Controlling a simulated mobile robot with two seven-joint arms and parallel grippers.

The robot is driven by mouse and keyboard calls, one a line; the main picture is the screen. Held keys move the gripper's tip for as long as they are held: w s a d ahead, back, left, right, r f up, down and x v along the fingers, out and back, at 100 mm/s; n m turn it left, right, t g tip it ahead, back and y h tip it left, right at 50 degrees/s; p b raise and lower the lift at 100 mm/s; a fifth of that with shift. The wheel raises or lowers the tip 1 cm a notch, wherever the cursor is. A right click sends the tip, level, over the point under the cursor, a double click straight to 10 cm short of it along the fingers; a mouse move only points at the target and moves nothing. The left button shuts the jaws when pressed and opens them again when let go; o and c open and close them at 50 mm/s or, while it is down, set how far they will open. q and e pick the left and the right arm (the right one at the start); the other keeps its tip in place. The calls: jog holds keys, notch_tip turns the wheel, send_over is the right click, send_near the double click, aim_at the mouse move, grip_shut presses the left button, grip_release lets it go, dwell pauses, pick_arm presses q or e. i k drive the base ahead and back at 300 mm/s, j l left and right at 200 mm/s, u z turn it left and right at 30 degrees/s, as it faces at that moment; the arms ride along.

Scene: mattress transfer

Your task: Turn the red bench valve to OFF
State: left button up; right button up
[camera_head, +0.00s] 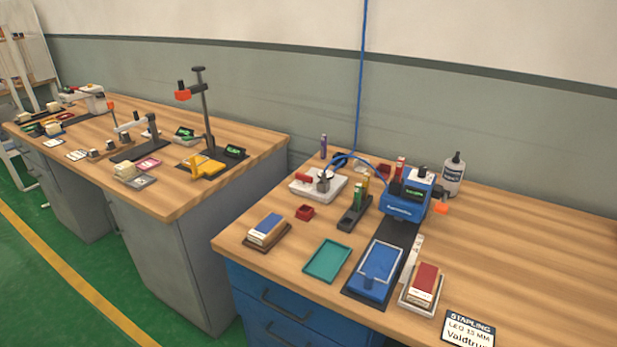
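A valve with a red lever (305,177) and a grey metal body (323,182) sits on a white base plate (331,191) at the back left of the right bench. The red lever points left from the body. A blue hose (375,161) curves from near the valve to a blue machine. OFF and ON marks are too small to read. Neither of my grippers is in view.
A second bench (262,141) stands left across a gap.

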aim_at(303, 177)
jog(key=j+z, duration=0.1)
jog(key=z, duration=0.3)
jog(key=j+z, duration=0.15)
jog(key=z, duration=0.2)
jog(key=j+z, duration=0.15)
jog(key=z, duration=0.25)
jog(key=j+z, duration=0.15)
jog(key=z, duration=0.25)
jog(key=j+z, duration=0.25)
jog(key=k+j+z, duration=0.25)
jog(key=j, duration=0.15)
jog(key=j+z, duration=0.25)
jog(key=k+j+z, duration=0.2)
jog(key=j, duration=0.3)
jog(key=k+j+z, duration=0.15)
jog(key=k+j, duration=0.25)
